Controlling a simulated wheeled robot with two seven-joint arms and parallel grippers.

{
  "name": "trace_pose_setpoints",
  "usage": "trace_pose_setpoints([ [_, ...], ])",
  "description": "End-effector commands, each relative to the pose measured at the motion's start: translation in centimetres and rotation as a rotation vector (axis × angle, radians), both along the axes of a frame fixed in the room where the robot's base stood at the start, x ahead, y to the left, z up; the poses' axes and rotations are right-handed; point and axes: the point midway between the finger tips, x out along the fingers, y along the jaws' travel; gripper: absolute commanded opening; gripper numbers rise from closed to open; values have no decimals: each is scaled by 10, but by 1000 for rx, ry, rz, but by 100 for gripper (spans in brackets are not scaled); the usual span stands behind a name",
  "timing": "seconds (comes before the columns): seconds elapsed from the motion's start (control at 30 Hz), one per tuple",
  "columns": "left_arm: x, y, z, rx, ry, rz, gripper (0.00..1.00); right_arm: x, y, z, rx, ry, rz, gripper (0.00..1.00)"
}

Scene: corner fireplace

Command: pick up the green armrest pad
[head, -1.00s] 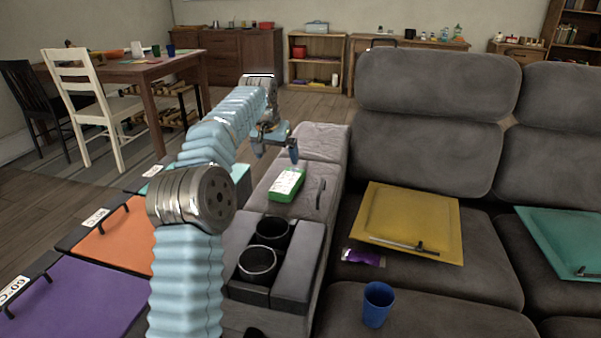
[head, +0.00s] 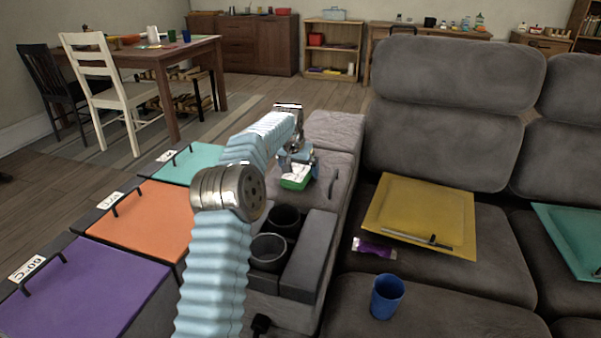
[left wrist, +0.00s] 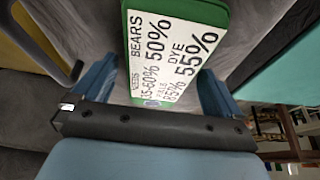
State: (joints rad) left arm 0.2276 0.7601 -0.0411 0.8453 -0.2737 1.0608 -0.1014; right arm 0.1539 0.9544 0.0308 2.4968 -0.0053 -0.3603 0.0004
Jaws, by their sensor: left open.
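The green armrest pad (head: 294,183) is a small green block with a white printed label on top. It lies on the grey sofa armrest, beyond the two cup holders. My left gripper (head: 299,161) is directly over its far part, fingers pointing down, and partly hides it. In the left wrist view the pad (left wrist: 218,12) lies between the two blue fingers, its label text readable; the jaws (left wrist: 158,75) are open, with a gap on each side. I cannot tell whether the fingertips are level with the pad. My right gripper is not in view.
Two dark cup holders (head: 268,252) sit in the armrest nearer me. A dark handle (head: 332,186) stands just right of the pad. A yellow tray (head: 395,210), a purple packet (head: 374,247) and a blue cup (head: 386,296) are on the seat. Coloured lidded bins (head: 80,290) line the left.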

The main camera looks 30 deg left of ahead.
Motion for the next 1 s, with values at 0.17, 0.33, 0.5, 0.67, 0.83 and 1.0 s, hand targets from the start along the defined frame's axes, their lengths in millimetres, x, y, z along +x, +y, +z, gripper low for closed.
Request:
trace_pose_setpoints([
  [0.17, 2, 0, -5, 0, -1, 0, 100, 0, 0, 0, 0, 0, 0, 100],
  [0.33, 2, 0, -5, 0, -1, 0, 86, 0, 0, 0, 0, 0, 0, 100],
  [0.5, 2, 0, -5, 0, -1, 0, 60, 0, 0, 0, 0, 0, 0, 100],
  [0.67, 2, 0, -5, 0, -2, 0, 50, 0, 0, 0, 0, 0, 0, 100],
  [0.83, 2, 0, -3, 0, -2, 0, 50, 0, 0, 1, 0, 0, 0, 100],
  [1.0, 3, 0, 11, 0, -4, 1, 50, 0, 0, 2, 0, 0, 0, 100],
])
